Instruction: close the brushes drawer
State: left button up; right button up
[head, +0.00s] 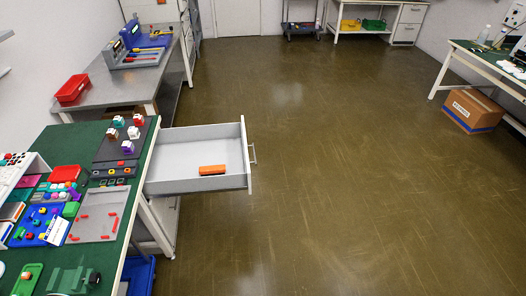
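An open drawer (197,136) sticks out to the right from under the green-topped bench at the left of the head view. It is light grey, with a white front panel and a metal handle (252,153) on its right side. One orange block-like item (212,170) lies inside near the drawer's front wall; whether it is a brush I cannot tell. No label can be read on the drawer. Neither of my grippers shows in this view.
The green bench (113,252) holds trays and small coloured parts. A grey bench (118,88) with a red bin (72,88) stands behind it. A cardboard box (471,110) sits under the right table. The floor (330,180) right of the drawer is clear.

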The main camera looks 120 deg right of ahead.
aim_at(178, 153)
jog(key=l+z, duration=0.2)
jog(key=z, duration=0.25)
jog(key=l+z, duration=0.2)
jog(key=z, duration=0.3)
jog(key=l+z, duration=0.15)
jog(key=z, duration=0.3)
jog(key=i+l+z, duration=0.1)
jog(key=z, duration=0.35)
jog(key=i+l+z, duration=0.1)
jog(key=z, duration=0.35)
jog(key=i+l+z, duration=0.1)
jog(key=z, duration=0.4)
jog(key=i+l+z, duration=0.15)
jog(key=z, duration=0.25)
jog(key=i+l+z, duration=0.15)
jog(key=z, duration=0.2)
jog(key=i+l+z, duration=0.1)
jog(key=z, duration=0.3)
jog(key=i+z, duration=0.2)
jog(key=z, duration=0.2)
jog(key=i+l+u, duration=0.55)
jog(key=u, duration=0.2)
jog(key=i+l+u, duration=0.15)
jog(key=l+u, duration=0.8)
jog(key=i+l, duration=0.05)
